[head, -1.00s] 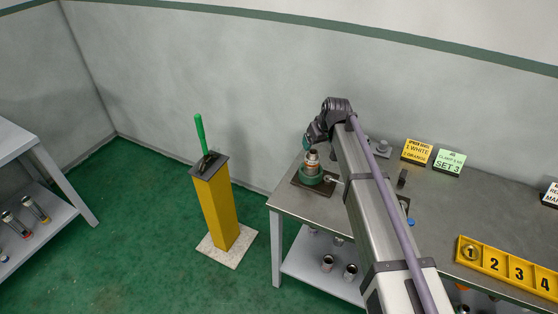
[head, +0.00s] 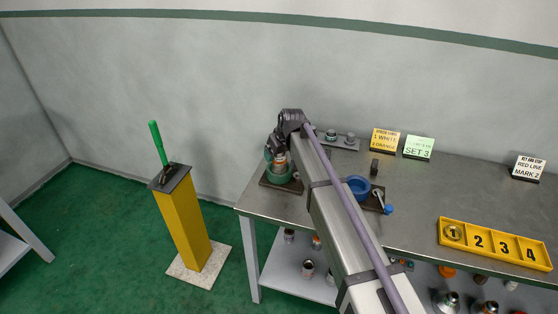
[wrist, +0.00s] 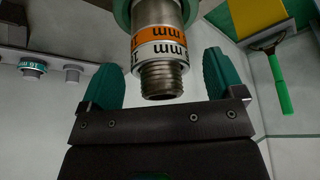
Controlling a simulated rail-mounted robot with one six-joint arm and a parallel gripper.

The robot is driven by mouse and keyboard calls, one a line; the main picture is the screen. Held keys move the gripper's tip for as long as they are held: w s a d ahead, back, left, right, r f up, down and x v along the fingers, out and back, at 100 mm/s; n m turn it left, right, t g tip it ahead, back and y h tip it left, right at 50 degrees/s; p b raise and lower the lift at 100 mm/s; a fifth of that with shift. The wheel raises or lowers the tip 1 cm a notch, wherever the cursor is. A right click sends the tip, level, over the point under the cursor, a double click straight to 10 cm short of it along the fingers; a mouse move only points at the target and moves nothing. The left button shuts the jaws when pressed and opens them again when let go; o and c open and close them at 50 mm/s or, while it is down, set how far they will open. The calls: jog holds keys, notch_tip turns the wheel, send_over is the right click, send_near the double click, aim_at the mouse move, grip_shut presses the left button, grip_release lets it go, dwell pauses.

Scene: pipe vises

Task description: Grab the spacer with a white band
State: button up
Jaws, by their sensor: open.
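In the wrist view a metal pipe with a threaded end (wrist: 162,80) points toward my gripper. My gripper (wrist: 162,78) is open, with one teal finger on each side of the threaded end and visible gaps to the pipe. In the head view the pipe stands in a green vise (head: 283,177) at the table's left end, and my gripper (head: 275,155) is at its top, partly hiding it.
A blue vise (head: 358,186) stands right of my arm. A yellow numbered tray (head: 494,243) and several signs (head: 385,139) are farther right. A yellow post (head: 182,230) with a green lever (head: 155,142) stands left of the table (head: 430,190). Fittings sit on a plate (head: 340,141) behind.

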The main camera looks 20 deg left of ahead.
jog(key=shift+r, duration=0.1)
jog(key=c, duration=1)
jog(key=shift+r, duration=0.1)
notch_tip(320, 180, up, 10)
jog(key=p, duration=1)
jog(key=shift+r, duration=0.1)
jog(key=shift+f, duration=0.2)
